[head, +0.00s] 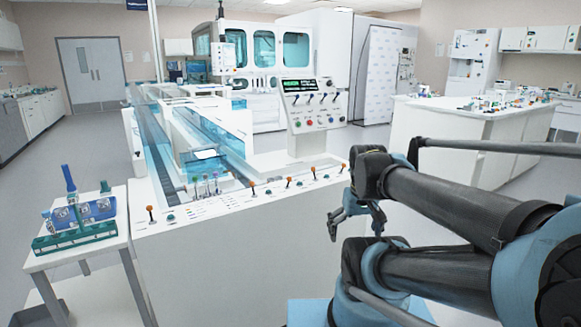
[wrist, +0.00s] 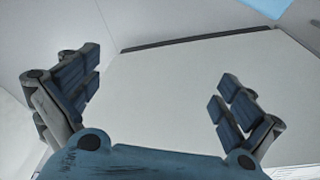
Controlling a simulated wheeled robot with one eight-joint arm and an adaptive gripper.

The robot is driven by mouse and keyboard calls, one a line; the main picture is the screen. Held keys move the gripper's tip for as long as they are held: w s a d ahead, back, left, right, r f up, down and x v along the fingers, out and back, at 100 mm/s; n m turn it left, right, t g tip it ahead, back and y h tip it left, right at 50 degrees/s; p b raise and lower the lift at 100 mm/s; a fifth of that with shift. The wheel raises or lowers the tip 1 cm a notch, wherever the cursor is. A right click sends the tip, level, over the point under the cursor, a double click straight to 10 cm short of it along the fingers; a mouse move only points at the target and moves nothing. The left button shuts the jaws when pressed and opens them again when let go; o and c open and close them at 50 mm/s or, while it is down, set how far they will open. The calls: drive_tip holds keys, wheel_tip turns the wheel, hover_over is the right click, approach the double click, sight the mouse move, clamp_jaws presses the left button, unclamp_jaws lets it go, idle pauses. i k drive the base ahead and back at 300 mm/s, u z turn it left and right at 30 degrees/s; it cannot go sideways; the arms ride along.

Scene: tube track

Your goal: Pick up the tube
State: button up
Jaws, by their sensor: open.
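Several small, thin tube-like pieces with coloured tops (head: 206,184) stand upright at the near end of the blue-walled track (head: 160,150) in the head view. They are too small to tell apart clearly. My gripper (head: 357,226) hangs to the right of the track console, in front of its white side, well apart from these pieces. In the wrist view my gripper (wrist: 158,88) has its two blue-padded fingers spread wide with nothing between them. Only a plain pale panel shows beyond the fingers, and no tube is in that view.
The white console (head: 240,250) carries orange-topped levers along its edge and a raised control panel (head: 310,105). A small side table (head: 75,262) with a green and blue rack device (head: 80,225) stands at left. A white lab bench (head: 470,130) stands behind at right.

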sight(195, 178)
drive_tip(key=z, duration=1.25)
drive_tip(key=k, duration=0.5)
drive_tip(key=u, duration=1.8)
drive_tip(key=i, duration=0.5)
drive_tip(key=z, duration=0.05)
